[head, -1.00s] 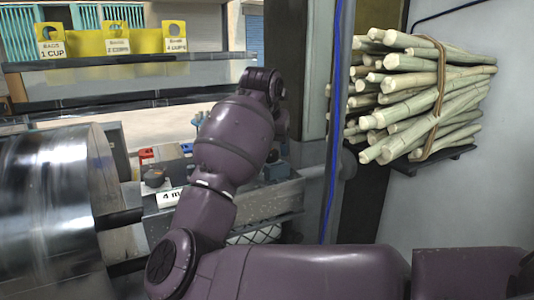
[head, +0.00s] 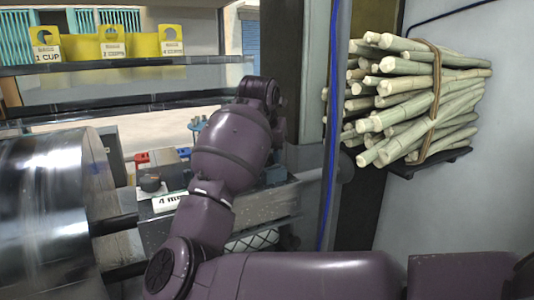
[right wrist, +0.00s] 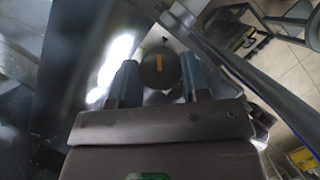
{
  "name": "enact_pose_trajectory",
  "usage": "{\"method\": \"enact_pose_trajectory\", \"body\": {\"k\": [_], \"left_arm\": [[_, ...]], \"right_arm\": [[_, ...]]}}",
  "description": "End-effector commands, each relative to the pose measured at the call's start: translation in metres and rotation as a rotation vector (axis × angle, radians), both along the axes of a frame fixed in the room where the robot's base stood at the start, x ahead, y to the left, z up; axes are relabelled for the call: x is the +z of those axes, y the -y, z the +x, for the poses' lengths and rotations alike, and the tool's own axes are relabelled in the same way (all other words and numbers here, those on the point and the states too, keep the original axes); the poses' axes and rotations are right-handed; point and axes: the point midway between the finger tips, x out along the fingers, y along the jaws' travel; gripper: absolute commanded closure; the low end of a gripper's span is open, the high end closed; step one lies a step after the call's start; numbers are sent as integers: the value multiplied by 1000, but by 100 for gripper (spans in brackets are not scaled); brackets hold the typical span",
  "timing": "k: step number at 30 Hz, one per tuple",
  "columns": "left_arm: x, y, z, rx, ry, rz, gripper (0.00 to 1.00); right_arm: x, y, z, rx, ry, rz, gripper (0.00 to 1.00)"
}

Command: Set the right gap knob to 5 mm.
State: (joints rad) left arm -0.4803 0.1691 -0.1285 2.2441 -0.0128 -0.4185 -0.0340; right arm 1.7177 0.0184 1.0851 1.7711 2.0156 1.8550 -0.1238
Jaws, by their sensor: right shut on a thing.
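In the right wrist view, a dark round knob (right wrist: 160,72) with an orange mark sits between the two blue-grey fingers of my right gripper (right wrist: 159,78), which is shut on it. The orange mark runs nearly upright in that picture. In the head view my right arm hides this gripper's grip on the knob. Another dark knob (head: 150,184) stands on the grey press body, left of my arm. Below it a white label (head: 167,203) reads "4 m", its right end covered by my arm. My left gripper is not in view.
A large shiny metal drum (head: 45,215) fills the left. Yellow holders (head: 85,47) with cup labels stand on a shelf at the back. A tied bundle of cane (head: 420,100) rests on a wall rack at right. A blue cable (head: 331,130) hangs beside a post.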

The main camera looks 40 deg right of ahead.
Motion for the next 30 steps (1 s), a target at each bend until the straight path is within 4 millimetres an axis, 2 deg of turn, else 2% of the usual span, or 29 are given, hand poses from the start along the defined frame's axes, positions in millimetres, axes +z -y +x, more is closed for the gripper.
{"method": "enact_pose_trajectory", "body": {"k": [11,30], "left_arm": [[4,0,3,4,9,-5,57],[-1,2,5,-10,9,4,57]], "right_arm": [[1,-1,1,-192,1,0,81],[-3,0,4,-795,-5,-1,81]]}}
